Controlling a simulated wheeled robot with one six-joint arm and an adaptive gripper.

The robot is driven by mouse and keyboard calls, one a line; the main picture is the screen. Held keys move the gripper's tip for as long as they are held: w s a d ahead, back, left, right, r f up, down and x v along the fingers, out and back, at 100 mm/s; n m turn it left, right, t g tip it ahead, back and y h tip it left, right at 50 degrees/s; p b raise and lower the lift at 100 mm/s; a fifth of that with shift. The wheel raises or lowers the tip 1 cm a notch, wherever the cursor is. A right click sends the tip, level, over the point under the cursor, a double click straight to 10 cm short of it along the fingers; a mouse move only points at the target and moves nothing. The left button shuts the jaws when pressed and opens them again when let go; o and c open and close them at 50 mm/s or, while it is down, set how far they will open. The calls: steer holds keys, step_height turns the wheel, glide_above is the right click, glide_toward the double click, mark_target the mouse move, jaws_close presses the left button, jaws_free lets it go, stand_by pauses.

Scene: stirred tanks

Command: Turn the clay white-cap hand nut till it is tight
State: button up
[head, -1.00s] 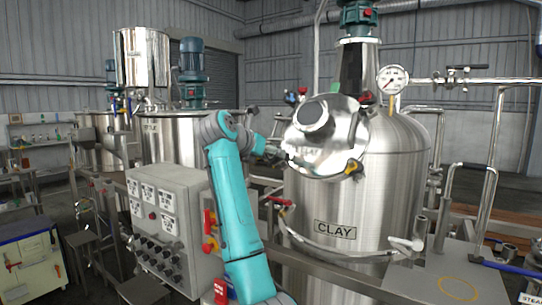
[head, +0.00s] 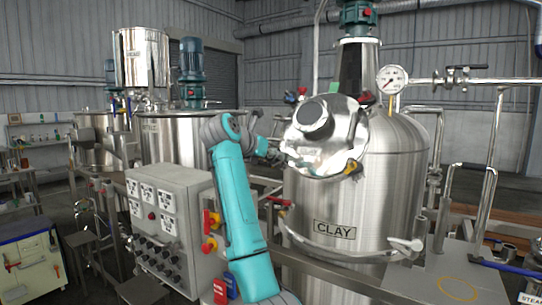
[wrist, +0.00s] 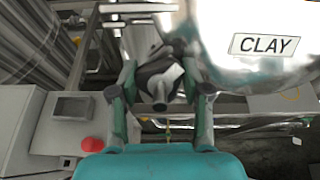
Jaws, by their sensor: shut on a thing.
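The clay tank (head: 395,185) is a shiny steel vessel with a CLAY plate (head: 334,230), which also shows in the wrist view (wrist: 264,45). Its round lid (head: 345,128) faces forward and lies against the tank's shoulder. My gripper (head: 278,157) is at the left edge of the lid. In the wrist view my gripper (wrist: 160,85) has its fingers on both sides of the white-cap hand nut (wrist: 166,82), a dark part with a pale patch, and is shut on it. The nut's thread and seat are hidden.
A yellow-marked hand nut (head: 351,167) sits at the lid's lower right. Pipes and a gauge (head: 392,79) are at the right.

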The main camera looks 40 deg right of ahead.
steer(key=shift+m, duration=0.4)
steer(key=o, duration=1.2)
steer(key=shift+c, duration=0.2)
steer(key=shift+a, duration=0.15)
steer(key=v, duration=1.1)
steer(key=shift+a+r, duration=0.25)
steer(key=shift+a, duration=0.05)
steer(key=shift+s, duration=0.15)
